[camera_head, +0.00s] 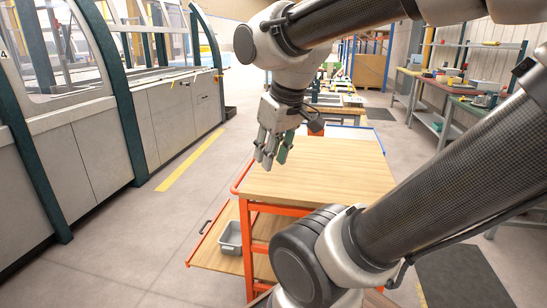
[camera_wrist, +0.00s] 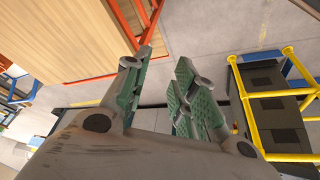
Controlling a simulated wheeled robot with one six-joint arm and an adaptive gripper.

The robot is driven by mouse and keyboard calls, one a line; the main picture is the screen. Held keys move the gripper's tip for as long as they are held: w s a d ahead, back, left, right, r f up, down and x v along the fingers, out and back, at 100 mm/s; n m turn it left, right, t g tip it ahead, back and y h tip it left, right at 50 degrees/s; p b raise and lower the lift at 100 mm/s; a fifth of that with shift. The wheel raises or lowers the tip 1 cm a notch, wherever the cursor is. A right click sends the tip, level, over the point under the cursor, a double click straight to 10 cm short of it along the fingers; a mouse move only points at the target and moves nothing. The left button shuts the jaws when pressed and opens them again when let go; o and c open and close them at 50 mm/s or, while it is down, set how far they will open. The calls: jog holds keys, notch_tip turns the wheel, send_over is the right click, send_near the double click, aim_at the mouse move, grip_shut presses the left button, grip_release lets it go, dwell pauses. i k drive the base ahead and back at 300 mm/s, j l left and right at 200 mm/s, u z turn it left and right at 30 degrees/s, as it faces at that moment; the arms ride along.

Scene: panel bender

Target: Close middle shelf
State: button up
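An orange-framed cart with a wooden top (camera_head: 325,172) stands in front of me. Its middle shelf (camera_head: 210,254) is a wooden board slid out to the left, beyond the edge of the top. A black handle (camera_head: 206,227) is on the shelf's outer left edge. A grey bin (camera_head: 231,238) sits on the shelf. My gripper (camera_head: 268,160) hangs above the cart's far left corner, pointing down. In the wrist view my gripper (camera_wrist: 158,80) has its green-padded fingers apart with nothing between them. The wooden top also shows there (camera_wrist: 60,35); the handle is not visible there.
A large machine (camera_head: 165,115) with grey panels lines the left side, with a yellow floor stripe (camera_head: 190,160) before it. Clear floor (camera_head: 150,220) lies between machine and cart. Workbenches (camera_head: 445,100) stand at the right. The wrist view shows yellow rails (camera_wrist: 240,90) around dark boxes.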

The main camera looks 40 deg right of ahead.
aim_at(207, 254)
jog(key=i+j+z, duration=0.1)
jog(key=z, duration=0.3)
jog(key=i+j+z, duration=0.1)
jog(key=z, duration=0.25)
jog(key=i+j+z, duration=0.1)
jog(key=j+z, duration=0.15)
jog(key=z, duration=0.15)
jog(key=i+j+z, duration=0.15)
jog(key=j, duration=0.35)
jog(key=i+j+z, duration=0.15)
jog(key=j, duration=0.35)
jog(key=j+z, duration=0.15)
jog(key=j, duration=0.35)
jog(key=i+j+z, duration=0.15)
jog(key=j, duration=1.25)
jog(key=l, duration=0.3)
jog(key=i, duration=0.05)
